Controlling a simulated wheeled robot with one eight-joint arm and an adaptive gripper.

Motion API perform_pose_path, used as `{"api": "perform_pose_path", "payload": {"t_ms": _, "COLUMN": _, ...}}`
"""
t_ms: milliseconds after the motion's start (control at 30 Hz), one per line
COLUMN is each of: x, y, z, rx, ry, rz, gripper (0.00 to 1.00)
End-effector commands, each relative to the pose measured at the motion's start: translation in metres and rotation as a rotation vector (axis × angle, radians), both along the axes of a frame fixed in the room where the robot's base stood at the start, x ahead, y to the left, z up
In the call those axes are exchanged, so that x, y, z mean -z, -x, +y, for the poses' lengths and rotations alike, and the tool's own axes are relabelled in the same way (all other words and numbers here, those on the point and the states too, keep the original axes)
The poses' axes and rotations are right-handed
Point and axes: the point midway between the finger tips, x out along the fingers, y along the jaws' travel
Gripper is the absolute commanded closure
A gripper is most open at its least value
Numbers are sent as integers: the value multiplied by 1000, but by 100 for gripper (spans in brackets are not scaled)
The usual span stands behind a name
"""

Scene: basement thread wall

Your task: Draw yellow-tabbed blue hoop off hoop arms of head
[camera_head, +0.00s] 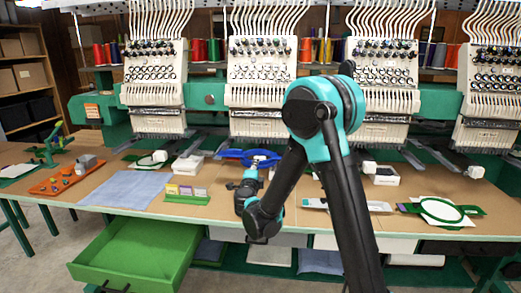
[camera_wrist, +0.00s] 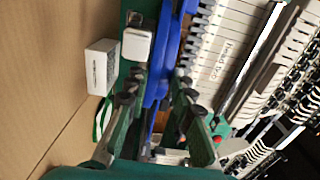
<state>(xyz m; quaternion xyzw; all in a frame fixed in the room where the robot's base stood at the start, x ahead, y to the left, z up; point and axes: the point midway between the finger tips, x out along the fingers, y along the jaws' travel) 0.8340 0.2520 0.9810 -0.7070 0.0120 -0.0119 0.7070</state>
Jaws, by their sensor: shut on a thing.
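The blue hoop (camera_head: 234,154) is at the second embroidery head from the left (camera_head: 262,72) in the head view, just above the table. In the wrist view the blue hoop (camera_wrist: 163,60) runs upright between the fingers of my gripper (camera_wrist: 158,90), which is shut on it. The head's white front with a printed label (camera_wrist: 222,60) is right of the hoop there. A white block (camera_wrist: 137,44) on a hoop arm sits just left of the hoop. In the head view my wrist hides the gripper tips. I cannot make out the yellow tab.
A white box (camera_wrist: 101,67) stands on the table left of the hoop in the wrist view. The head view shows a green card holder (camera_head: 187,199), a blue cloth (camera_head: 130,188), an orange tray (camera_head: 65,182), a green hoop (camera_head: 440,224) and an open green drawer (camera_head: 140,258).

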Motion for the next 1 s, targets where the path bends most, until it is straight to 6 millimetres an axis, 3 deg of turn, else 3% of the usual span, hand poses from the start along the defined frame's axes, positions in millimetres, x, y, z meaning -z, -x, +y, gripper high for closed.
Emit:
{"api": "perform_pose_path", "payload": {"t_ms": 700, "x": 0, "y": 32, "z": 1, "rx": 0, "ry": 0, "rz": 0, "gripper": 100}}
{"api": "perform_pose_path", "payload": {"t_ms": 1000, "x": 0, "y": 36, "z": 1, "rx": 1, "ry": 0, "rz": 0, "gripper": 100}}
